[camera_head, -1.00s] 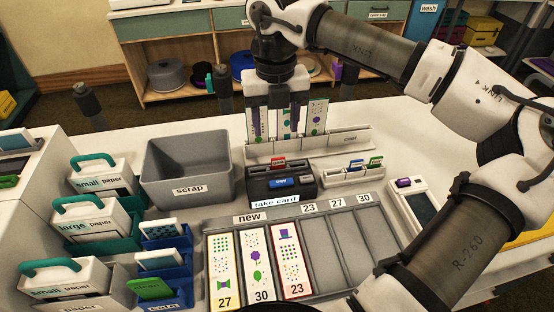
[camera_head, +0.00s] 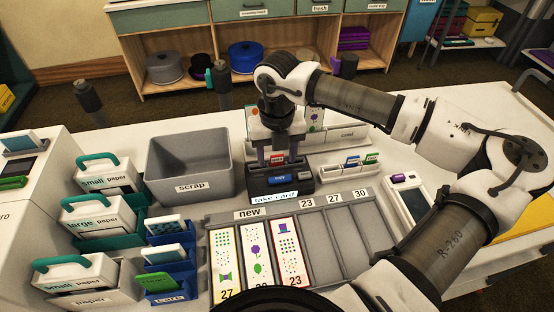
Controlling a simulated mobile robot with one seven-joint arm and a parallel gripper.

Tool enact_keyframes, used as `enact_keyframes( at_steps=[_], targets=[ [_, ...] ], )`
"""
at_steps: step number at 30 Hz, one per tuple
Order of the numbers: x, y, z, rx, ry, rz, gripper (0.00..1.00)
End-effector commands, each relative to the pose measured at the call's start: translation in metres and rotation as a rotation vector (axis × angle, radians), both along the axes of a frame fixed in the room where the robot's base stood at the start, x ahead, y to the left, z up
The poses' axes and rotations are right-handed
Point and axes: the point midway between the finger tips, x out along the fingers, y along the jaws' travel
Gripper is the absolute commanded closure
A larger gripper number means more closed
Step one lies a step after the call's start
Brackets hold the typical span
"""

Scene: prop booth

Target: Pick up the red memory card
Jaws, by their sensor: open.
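A small red card (camera_head: 277,158) stands in the dark holder (camera_head: 292,187) labelled "take card", at the middle of the table. A blue card (camera_head: 279,178) sits in front of it in the same holder. My gripper (camera_head: 278,160) points down over this holder, open, with one finger on each side of the red card. I cannot tell whether the fingers touch it.
A grey scrap bin (camera_head: 188,160) stands left of the holder. A slotted tray (camera_head: 345,245) with several printed strips lies in front. A white display rack (camera_head: 345,140) is behind my gripper. A handheld device (camera_head: 412,200) lies to the right.

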Motion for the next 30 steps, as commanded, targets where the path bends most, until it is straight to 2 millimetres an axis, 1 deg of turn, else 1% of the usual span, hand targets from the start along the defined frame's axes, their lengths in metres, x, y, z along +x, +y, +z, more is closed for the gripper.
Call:
enact_keyframes(
  at_steps=[1, 9, 11, 12, 17, 20, 23, 30],
  targets=[
    [0.000, 0.000, 0.000, 0.000, 0.000, 0.000, 0.45],
    [0.000, 0.000, 0.001, 0.000, 0.000, 0.000, 0.80],
    [0.000, 0.000, 0.001, 0.000, 0.000, 0.000, 0.80],
    [0.000, 0.000, 0.001, 0.000, 0.000, 0.000, 0.82],
    [0.000, 0.000, 0.001, 0.000, 0.000, 0.000, 0.82],
    [0.000, 0.000, 0.004, -0.001, -0.001, -0.001, 0.82],
    [0.001, -0.001, 0.016, -0.003, -0.003, -0.002, 0.82],
    [0.001, -0.001, 0.064, -0.003, -0.004, -0.002, 0.82]
  ],
)
